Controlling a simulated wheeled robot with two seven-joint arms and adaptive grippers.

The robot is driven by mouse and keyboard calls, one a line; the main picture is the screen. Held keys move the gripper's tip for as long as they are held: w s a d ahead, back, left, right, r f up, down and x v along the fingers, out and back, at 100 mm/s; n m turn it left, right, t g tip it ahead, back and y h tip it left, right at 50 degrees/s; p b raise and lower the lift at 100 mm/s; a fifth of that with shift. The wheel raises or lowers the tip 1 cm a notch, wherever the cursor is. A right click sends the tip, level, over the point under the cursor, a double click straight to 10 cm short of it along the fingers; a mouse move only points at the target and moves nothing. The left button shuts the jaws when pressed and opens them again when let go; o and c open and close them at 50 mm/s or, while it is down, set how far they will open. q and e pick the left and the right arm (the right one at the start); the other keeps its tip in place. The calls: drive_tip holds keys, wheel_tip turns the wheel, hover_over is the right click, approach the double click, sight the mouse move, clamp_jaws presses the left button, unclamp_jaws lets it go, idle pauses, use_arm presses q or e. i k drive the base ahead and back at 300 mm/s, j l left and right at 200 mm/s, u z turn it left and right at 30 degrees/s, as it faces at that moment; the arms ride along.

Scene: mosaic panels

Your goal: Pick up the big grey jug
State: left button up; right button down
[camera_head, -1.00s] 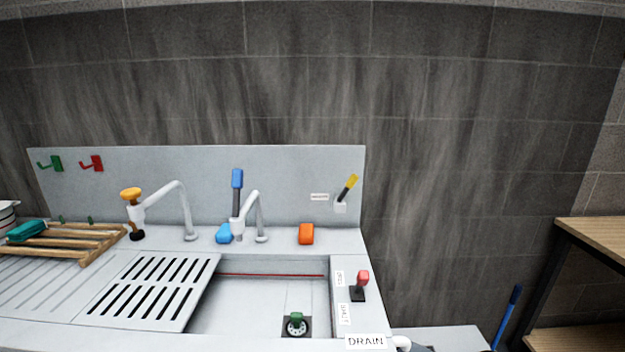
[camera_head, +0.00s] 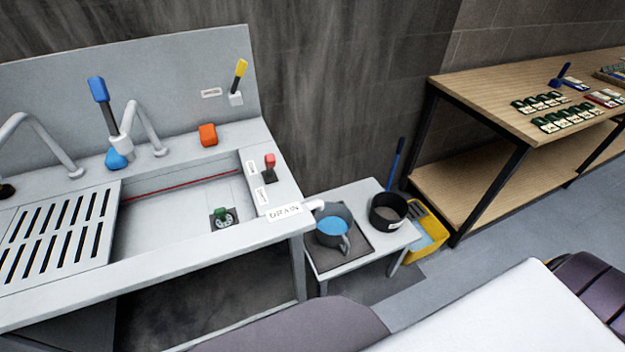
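The big grey jug (camera_head: 345,240) stands upright on a dark square mat (camera_head: 355,254) on a small low table to the right of the sink. It holds something blue, and its handle faces the front. My grippers are not in view. Parts of my own body show along the bottom edge.
A black pot (camera_head: 387,215) stands right of the jug on the low table (camera_head: 398,239). A yellow bucket (camera_head: 428,226) is on the floor beyond. The sink (camera_head: 165,236) is at left. A wooden workbench (camera_head: 480,107) with several small panels is at right.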

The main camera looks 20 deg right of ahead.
sight(335, 223)
drive_tip(key=z, duration=0.95)
